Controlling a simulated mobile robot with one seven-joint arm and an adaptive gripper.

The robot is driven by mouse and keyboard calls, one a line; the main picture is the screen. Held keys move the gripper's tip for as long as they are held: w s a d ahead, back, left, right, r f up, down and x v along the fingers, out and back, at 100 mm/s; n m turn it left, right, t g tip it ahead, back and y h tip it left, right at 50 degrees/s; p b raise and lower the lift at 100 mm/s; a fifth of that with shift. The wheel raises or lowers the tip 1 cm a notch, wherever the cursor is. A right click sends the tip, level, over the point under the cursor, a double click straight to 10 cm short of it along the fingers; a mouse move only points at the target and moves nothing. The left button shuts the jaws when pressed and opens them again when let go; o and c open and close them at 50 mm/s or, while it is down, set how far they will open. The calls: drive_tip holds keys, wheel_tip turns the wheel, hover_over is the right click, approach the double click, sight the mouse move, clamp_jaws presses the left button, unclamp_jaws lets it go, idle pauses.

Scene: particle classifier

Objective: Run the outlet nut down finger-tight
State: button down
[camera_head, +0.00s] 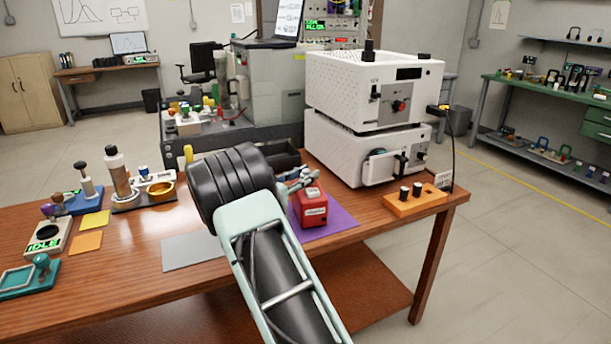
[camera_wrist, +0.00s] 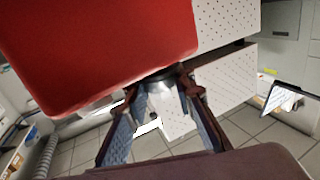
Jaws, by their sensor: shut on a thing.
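I cannot tell whether that piece is the outlet nut. A large red surface, apparently the red box (camera_wrist: 100,50), fills the upper left, very close to the fingertips. In the head view the red box (camera_head: 312,208) stands on a purple mat (camera_head: 342,219). No outlet nut is clearly identifiable.
An orange block (camera_head: 415,203) with black knobs is near the table's right edge. A grey mat (camera_head: 192,252) lies left of my arm. The table's front right is clear.

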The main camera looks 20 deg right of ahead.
drive_tip(key=shift+r, duration=0.15)
drive_tip(key=c, duration=1.6)
unclamp_jaws()
drive_tip(key=shift+a, duration=0.1)
drive_tip(key=v, duration=1.2)
